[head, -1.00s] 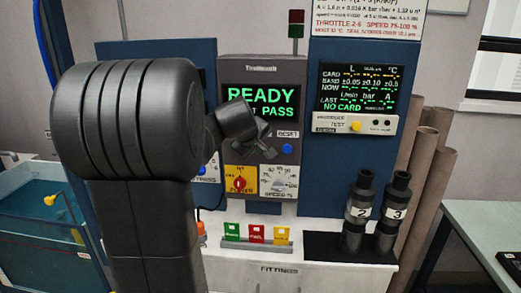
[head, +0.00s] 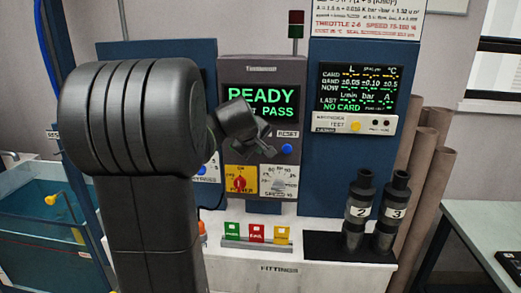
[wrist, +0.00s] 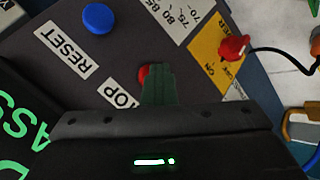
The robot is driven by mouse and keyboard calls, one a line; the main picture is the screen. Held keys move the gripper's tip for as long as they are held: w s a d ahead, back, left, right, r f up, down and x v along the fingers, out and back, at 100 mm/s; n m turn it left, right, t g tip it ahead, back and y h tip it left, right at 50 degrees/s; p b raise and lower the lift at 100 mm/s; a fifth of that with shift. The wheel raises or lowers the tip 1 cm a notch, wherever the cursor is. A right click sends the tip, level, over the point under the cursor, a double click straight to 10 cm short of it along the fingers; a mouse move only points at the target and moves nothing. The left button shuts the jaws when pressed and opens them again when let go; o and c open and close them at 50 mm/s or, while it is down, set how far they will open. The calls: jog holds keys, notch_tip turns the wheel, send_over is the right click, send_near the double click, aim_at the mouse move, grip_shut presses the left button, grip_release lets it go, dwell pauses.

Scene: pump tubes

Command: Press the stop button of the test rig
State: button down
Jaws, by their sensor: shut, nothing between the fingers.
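The red stop button (wrist: 143,74) shows in the wrist view, partly hidden behind my gripper's fingers, beside a partly covered "STOP" label (wrist: 120,93). My gripper (wrist: 158,70) is shut and empty, its fingertips over the button's edge. I cannot tell whether they touch it. In the head view my gripper (head: 268,153) is in front of the test rig panel (head: 262,72), below the green "READY" and "PASS" display (head: 258,101). The stop button is hidden there behind my arm.
The blue reset button (head: 287,148) is close by on the right. A red knob (head: 239,183) on a yellow plate and a speed dial (head: 279,182) sit below.

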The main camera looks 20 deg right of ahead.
jog(key=shift+r, duration=0.2)
jog(key=shift+s+a+f+b, duration=0.1)
jog(key=shift+s+a+b, duration=0.35)
jog(key=shift+s, duration=0.35)
jog(key=shift+s+a+f+b, duration=0.1)
jog(key=shift+s+a+b, duration=0.15)
jog(key=shift+s+a, duration=0.4)
jog(key=shift+s+a+f+b, duration=0.1)
jog(key=shift+s+a+b, duration=0.3)
jog(key=shift+s, duration=0.5)
jog(key=shift+w+d+r, duration=0.1)
